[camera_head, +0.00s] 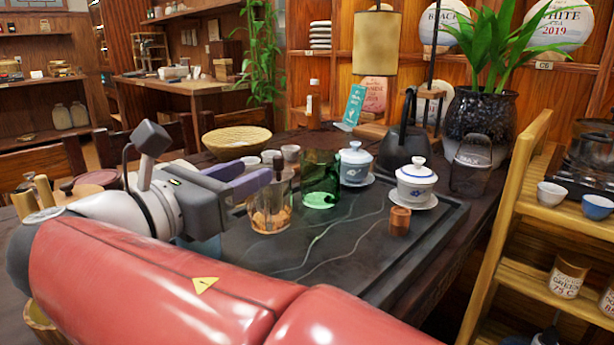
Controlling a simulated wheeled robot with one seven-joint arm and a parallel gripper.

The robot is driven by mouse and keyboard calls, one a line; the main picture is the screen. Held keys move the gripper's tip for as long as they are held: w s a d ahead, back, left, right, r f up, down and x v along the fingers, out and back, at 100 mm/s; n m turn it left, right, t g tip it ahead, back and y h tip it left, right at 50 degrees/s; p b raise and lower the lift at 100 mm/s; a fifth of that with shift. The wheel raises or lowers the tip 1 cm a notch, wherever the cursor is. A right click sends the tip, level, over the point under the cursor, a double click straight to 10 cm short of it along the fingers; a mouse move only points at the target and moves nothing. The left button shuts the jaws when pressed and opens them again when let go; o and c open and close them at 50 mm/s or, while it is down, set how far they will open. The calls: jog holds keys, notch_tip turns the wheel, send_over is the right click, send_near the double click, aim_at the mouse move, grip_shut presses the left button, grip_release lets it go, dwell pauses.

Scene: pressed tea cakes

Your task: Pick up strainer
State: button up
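I cannot surely make out a strainer in the head view. My gripper (262,174) reaches in from the left with two purple-blue fingers, which look apart. Its tips are at the rim of a clear glass vessel (270,212) with amber-brown contents, overlapping it in the picture; I cannot tell whether they touch it. A small dark piece shows at the fingertips, and I cannot tell whether it is part of the gripper or a separate thing. The glass vessel stands on the dark tea tray (345,262). I see nothing clearly held.
A green glass (320,180) stands close right of the glass vessel. A woven basket (236,141) lies behind. The tray's front middle is clear.

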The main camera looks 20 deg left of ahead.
aim_at(274, 161)
jog(key=x, duration=0.7)
jog(key=shift+w+b, duration=0.25)
jog(key=shift+b, duration=0.05)
grip_shut()
